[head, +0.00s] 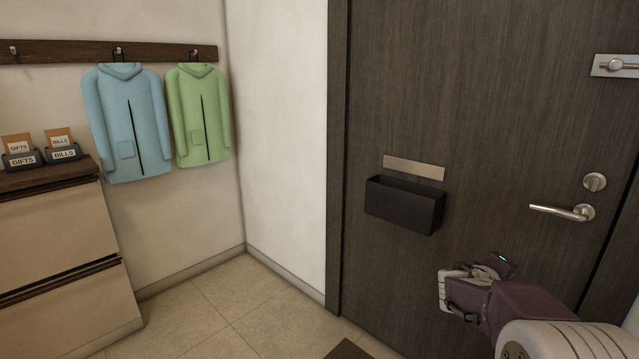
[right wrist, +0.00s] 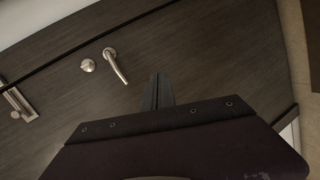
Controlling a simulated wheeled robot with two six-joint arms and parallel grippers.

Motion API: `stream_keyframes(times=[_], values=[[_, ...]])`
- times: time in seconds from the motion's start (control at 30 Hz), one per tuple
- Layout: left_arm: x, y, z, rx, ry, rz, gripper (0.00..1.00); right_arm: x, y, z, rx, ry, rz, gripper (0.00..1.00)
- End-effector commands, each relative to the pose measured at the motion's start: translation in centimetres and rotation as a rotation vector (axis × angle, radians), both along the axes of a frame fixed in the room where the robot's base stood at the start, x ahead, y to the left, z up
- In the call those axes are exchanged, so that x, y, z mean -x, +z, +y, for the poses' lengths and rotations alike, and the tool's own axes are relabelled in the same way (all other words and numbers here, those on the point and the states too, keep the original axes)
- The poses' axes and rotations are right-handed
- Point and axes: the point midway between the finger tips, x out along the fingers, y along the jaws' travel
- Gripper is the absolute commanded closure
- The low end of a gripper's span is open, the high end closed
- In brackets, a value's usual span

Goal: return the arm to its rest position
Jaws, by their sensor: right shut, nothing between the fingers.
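My right arm comes in from the lower right of the head view. Its gripper (head: 445,290) is in front of the lower part of the dark door, below the black mail box and left of the door handle. In the right wrist view the fingers of my right gripper (right wrist: 158,92) are together, with nothing between them. They point at the dark door surface and appear apart from it. My left gripper is not in view.
The dark wood door (head: 480,110) looks shut, with a lever handle (head: 565,212), a lock knob (head: 594,182) and a latch (head: 615,66). A black mail box (head: 404,205) sticks out from it. A drawer cabinet (head: 60,240) stands left. The tiled floor (head: 240,310) between is clear.

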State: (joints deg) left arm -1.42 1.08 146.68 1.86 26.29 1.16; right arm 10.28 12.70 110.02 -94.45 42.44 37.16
Motion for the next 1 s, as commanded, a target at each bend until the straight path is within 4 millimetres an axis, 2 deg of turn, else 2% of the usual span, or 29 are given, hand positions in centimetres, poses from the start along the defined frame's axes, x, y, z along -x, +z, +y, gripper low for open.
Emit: stream_keyframes(times=[0.17,0.2,0.3,0.4,0.5,0.6,0.67,0.7,0.77,0.87,1.0], values=[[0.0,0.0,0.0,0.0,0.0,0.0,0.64,5.4,-8.6,7.1,-0.321,-0.039,0.121,1.0],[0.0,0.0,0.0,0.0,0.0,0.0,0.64,7.2,-10.9,9.1,-0.412,-0.058,0.158,1.0],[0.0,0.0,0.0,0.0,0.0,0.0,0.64,11.9,-15.6,13.9,-0.624,-0.114,0.242,1.0],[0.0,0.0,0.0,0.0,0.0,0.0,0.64,16.2,-18.9,18.1,-0.809,-0.183,0.304,1.0],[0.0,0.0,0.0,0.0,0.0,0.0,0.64,19.7,-21.1,21.3,-0.961,-0.262,0.34,1.0],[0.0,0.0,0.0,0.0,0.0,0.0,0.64,22.1,-22.6,23.8,-1.088,-0.336,0.357,1.0],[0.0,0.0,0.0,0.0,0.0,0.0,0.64,22.7,-23.0,25.2,-1.154,-0.361,0.353,1.0],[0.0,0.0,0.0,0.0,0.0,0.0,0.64,22.0,-22.9,25.8,-1.172,-0.316,0.351,1.0],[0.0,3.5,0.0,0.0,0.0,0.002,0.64,22.0,-19.4,25.7,-1.162,-0.302,0.362,1.0],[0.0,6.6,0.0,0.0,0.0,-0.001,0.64,22.0,-16.3,25.6,-1.161,-0.303,0.362,1.0],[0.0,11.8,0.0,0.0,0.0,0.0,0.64,22.0,-11.2,25.6,-1.16,-0.303,0.361,1.0]])
